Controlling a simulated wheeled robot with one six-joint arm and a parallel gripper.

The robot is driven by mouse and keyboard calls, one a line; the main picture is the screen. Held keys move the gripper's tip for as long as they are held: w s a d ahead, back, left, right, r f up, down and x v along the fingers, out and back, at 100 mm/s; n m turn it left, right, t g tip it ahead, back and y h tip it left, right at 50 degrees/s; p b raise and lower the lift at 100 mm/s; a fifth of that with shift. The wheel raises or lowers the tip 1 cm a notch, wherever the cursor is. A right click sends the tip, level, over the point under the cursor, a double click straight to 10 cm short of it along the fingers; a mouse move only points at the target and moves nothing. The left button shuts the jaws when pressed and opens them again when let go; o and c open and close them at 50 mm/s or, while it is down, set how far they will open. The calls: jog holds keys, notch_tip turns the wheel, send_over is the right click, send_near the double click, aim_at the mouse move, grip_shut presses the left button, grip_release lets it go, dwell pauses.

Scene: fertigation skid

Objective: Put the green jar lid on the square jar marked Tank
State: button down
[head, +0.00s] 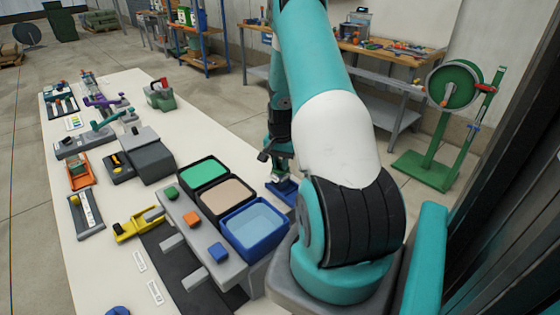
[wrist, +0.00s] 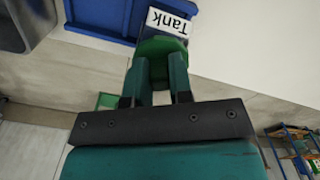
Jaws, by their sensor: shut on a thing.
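In the wrist view my gripper (wrist: 160,75) is shut on the green jar lid (wrist: 160,46), held between its two teal fingers. The lid overlaps the lower edge of a white label reading "Tank" (wrist: 172,22), which appears upside down beside a blue base (wrist: 105,16). The square jar itself is not clearly seen; the lid and fingers cover that spot. I cannot tell whether the lid touches it. In the head view my gripper (head: 280,172) is low over the blue base (head: 287,187) at the table's right edge, partly hidden by my arm.
Left of my gripper on the white table (head: 105,235) stand green, beige and blue trays (head: 255,228), with small coloured blocks before them. A grey box (head: 150,160) and several tools lie farther left. A green hose reel (head: 452,90) stands on the floor at right.

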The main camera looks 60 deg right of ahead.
jog(key=shift+f, duration=0.15)
jog(key=c, duration=0.9)
grip_release()
jog(key=shift+c, duration=0.2)
jog(key=shift+r+p, duration=2.7)
jog(key=shift+r, duration=0.85)
